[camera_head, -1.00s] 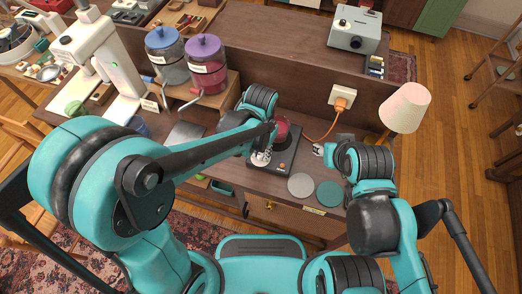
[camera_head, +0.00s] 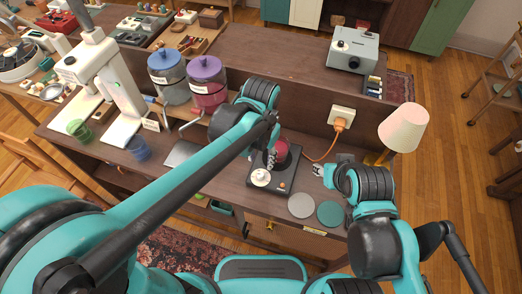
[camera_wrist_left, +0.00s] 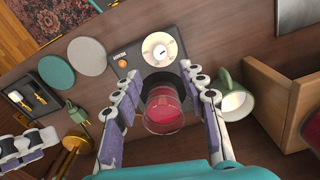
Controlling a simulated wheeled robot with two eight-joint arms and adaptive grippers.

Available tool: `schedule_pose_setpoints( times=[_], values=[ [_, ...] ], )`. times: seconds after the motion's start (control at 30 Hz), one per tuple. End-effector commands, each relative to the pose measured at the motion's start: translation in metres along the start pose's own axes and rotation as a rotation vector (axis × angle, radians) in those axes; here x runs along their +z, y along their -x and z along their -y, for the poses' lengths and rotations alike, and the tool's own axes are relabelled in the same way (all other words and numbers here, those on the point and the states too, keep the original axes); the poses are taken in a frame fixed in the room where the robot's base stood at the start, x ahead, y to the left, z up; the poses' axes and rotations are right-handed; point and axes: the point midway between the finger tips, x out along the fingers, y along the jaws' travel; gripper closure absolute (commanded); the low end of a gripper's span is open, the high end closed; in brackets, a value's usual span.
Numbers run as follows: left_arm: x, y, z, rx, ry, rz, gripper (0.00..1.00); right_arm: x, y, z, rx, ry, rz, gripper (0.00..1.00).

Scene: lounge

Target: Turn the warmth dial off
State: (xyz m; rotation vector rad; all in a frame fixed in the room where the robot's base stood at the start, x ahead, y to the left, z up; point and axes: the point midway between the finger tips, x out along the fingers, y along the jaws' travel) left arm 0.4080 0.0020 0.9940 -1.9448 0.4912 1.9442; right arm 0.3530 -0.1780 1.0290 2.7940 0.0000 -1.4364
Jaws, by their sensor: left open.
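The black warmer (camera_head: 283,178) stands on the brown desk, with a round cream dial (camera_head: 260,177) on its front part. In the left wrist view the dial (camera_wrist_left: 160,47) lies beyond my fingertips, uncovered; its setting is too small to read. A glass jar with red contents (camera_wrist_left: 165,108) sits on the warmer behind the dial. My left gripper (camera_wrist_left: 160,76) is open, its fingers on either side of the jar, empty and apart from the dial. In the head view the left gripper (camera_head: 271,158) is partly hidden by its arm. My right gripper (camera_head: 320,170) is right of the warmer; its opening is unclear.
Grey (camera_head: 301,205) and green (camera_head: 329,214) discs lie right of the warmer. A lamp (camera_head: 403,127) and an orange plug (camera_head: 340,124) with a cord are behind.

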Motion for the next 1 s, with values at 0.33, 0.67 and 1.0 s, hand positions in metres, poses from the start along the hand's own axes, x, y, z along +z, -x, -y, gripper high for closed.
schedule_pose_setpoints(
  times=[0.33, 0.67, 1.0],
  values=[
    [0.000, 0.036, 0.000, 0.000, 0.000, 0.000, 0.58, 0.000, 0.000, 0.000, 0.000, 0.000, 0.000, 0.60],
    [0.000, 0.036, 0.000, 0.000, 0.000, 0.000, 0.58, 0.000, 0.000, 0.000, 0.000, 0.000, 0.000, 0.60],
    [0.011, 0.040, 0.014, -0.003, 0.039, -0.045, 0.58, 0.000, 0.000, 0.000, 0.000, 0.000, 0.000, 0.60]
  ],
)
